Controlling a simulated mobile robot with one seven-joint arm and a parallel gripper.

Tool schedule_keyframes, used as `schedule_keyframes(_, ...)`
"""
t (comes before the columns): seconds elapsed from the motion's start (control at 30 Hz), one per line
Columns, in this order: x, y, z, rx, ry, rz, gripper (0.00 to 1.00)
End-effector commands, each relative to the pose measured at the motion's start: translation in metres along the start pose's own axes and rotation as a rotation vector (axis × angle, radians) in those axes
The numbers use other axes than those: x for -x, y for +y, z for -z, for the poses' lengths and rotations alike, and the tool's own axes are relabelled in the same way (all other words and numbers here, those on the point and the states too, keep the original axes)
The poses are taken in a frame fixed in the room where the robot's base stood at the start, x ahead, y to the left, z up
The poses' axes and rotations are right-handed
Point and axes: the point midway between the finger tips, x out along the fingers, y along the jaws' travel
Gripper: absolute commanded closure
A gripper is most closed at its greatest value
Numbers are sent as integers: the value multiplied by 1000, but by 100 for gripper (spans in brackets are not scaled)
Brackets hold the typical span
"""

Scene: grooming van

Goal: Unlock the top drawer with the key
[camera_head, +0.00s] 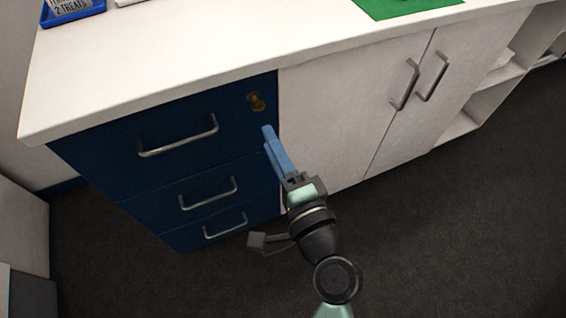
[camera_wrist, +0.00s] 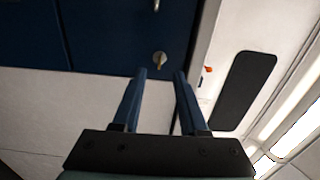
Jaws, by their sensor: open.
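The blue top drawer (camera_head: 185,125) is shut under the white counter. A small brass key (camera_head: 257,101) sits in the lock at the drawer's upper right corner. It also shows in the wrist view as a small metal piece (camera_wrist: 159,61) on the blue front. The lock's turn state cannot be told. My gripper (camera_head: 268,133) has blue fingers and is empty. It is just below and right of the key in the head view. In the wrist view my gripper (camera_wrist: 159,73) is open, with the key centred just beyond the gap between its fingertips.
The top drawer's bar handle (camera_head: 178,137) is left of the key. Two lower blue drawers (camera_head: 215,190) are shut. White cupboard doors (camera_head: 340,110) with bar handles stand at the right. The counter (camera_head: 200,50) overhangs the drawers. Dark floor (camera_head: 450,240) is clear.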

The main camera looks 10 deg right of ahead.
Motion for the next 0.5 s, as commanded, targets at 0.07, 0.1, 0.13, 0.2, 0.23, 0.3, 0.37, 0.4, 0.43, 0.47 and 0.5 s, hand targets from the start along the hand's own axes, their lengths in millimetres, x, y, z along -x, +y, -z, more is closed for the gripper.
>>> schedule_keyframes(0.07,16,2,0,0,1,-3,57)
schedule_keyframes(0.1,23,1,0,-1,1,-2,57)
schedule_keyframes(0.13,27,1,0,0,2,-2,57)
schedule_keyframes(0.2,36,1,0,0,1,-1,57)
schedule_keyframes(0.23,38,1,0,0,1,-2,57)
schedule_keyframes(0.3,43,0,0,0,0,0,57)
schedule_keyframes(0.37,46,0,0,1,0,1,57)
schedule_keyframes(0.4,47,0,0,2,0,0,57)
schedule_keyframes(0.43,47,0,0,2,0,0,57)
schedule_keyframes(0.47,48,0,0,2,-1,0,57)
schedule_keyframes(0.5,48,0,0,2,-1,0,57)
